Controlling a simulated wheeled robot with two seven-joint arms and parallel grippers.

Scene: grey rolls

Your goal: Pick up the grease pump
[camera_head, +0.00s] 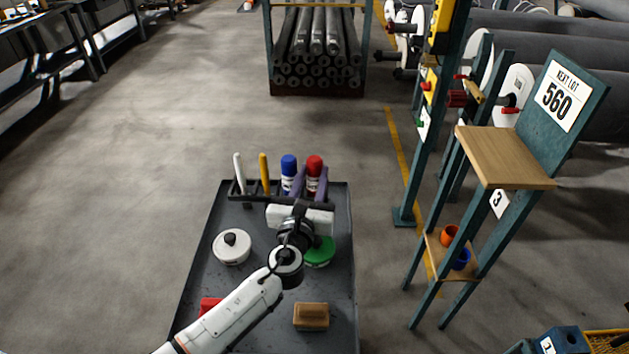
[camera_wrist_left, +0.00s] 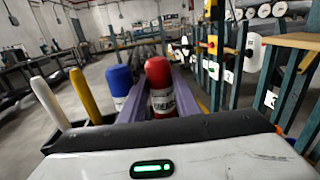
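Nothing here is clearly marked as the grease pump. A red-capped bottle (camera_head: 314,165) with a white label stands in the rack at the far edge of the dark cart; it also shows in the left wrist view (camera_wrist_left: 160,84). A blue-capped bottle (camera_head: 288,172) stands left of it. My left gripper (camera_head: 312,180) is open, its purple fingers on either side of the red-capped bottle; the left finger lies between the two bottles. I cannot tell whether either finger touches. The bottle's lower part is hidden in the wrist view. My right gripper is not in view.
The cart top (camera_head: 205,290) also holds a white marker (camera_head: 240,172), a yellow marker (camera_head: 264,172), a white round tin (camera_head: 231,248), a green tin (camera_head: 320,252), a wooden block (camera_head: 311,316) and a red item. A stand with a wooden shelf (camera_head: 503,157) is to the right.

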